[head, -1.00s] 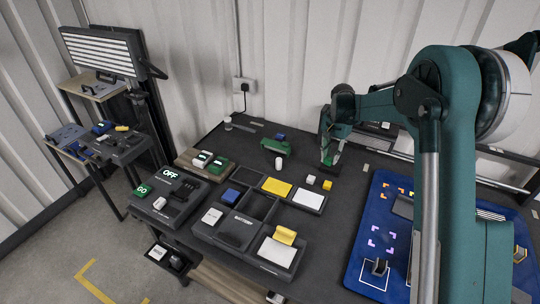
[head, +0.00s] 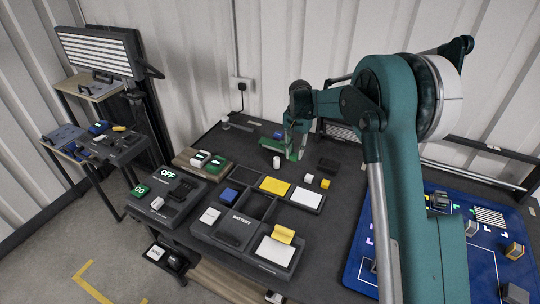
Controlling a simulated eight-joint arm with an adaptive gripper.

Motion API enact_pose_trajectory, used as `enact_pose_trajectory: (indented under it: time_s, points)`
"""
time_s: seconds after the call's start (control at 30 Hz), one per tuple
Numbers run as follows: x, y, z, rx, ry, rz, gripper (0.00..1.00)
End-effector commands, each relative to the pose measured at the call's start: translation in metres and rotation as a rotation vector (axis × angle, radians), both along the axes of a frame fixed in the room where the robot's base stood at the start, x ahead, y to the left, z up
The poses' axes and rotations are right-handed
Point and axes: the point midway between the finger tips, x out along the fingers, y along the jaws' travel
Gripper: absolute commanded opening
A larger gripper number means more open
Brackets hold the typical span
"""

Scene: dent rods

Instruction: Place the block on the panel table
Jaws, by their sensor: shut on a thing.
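My gripper (head: 297,143) is over the back of the dark workbench, at the right end of a green object (head: 270,150). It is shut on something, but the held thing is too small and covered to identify. I cannot tell whether the gripper touches the green object. I cannot tell for sure which thing is the block. A dark box-shaped piece (head: 328,165) lies on the bench to the right of the gripper. A blue-topped table (head: 490,250), which looks like the panel table, is at the right, partly hidden by my arm.
A white cylinder (head: 276,162) stands close to the gripper. Several small pieces, including an orange-tan block (head: 514,251), stand on the blue top.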

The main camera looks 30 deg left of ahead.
Motion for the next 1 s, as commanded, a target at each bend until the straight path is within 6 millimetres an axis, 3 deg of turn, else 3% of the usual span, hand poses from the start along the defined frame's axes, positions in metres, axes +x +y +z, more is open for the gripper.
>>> enact_pose_trajectory:
  time_s: [0.17,0.6,1.0]
  points:
    - [0.0,0.0,-0.009,0.0,0.0,0.0,0.11]
    - [0.0,0.0,-0.06,0.0,0.0,0.0,0.11]
    - [0.0,0.0,-0.064,0.0,0.0,0.0,0.11]
